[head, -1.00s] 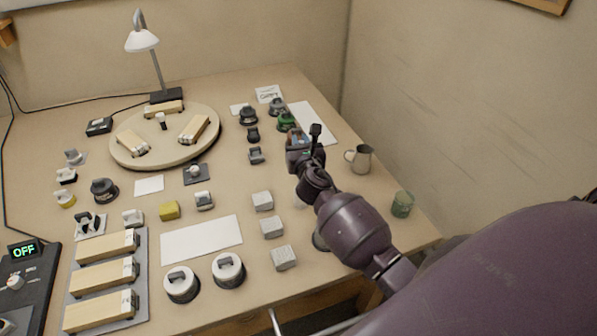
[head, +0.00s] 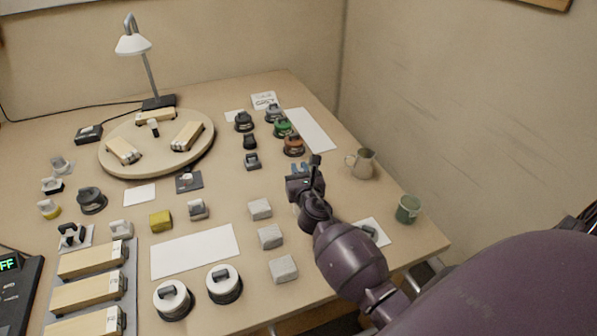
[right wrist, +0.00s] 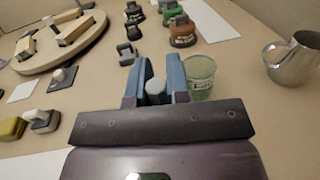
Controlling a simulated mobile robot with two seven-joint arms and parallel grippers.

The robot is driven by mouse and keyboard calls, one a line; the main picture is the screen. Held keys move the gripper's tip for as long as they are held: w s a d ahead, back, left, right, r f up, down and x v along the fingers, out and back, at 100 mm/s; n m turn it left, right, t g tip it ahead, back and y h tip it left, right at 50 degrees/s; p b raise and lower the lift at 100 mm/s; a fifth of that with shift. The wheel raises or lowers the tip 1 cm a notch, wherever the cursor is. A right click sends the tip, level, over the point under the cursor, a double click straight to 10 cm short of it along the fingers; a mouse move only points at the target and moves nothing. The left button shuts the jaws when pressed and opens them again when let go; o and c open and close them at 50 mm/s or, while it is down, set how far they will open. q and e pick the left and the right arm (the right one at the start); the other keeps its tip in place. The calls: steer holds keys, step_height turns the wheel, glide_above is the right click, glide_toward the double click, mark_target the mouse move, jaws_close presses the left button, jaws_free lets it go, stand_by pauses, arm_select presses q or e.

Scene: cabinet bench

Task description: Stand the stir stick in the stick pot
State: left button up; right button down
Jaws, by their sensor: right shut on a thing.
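My right gripper (head: 301,170) is over the right part of the table, in front of the orange-brown knobbed piece. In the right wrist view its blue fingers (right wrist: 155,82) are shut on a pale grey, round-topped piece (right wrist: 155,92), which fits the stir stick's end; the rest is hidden. A see-through green cup (right wrist: 200,76) with a small label stands just beyond and right of the fingers, apart from the held piece. Another green cup (head: 408,209) stands near the table's right edge in the head view. I cannot tell which cup is the stick pot. My left gripper is out of view.
A metal pitcher (head: 362,163) stands right of the gripper. Several knobbed pieces, including the orange-brown one (head: 293,147), stand behind it. Grey blocks (head: 270,236) lie to its left. A round board (head: 158,165) and a lamp (head: 148,68) are farther back left.

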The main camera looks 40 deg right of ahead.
steer(key=shift+f, duration=0.2)
steer(key=c, duration=1.1)
jaws_free()
steer(key=shift+r, duration=0.1)
steer(key=v, duration=1.2)
steer(key=shift+r, duration=0.1)
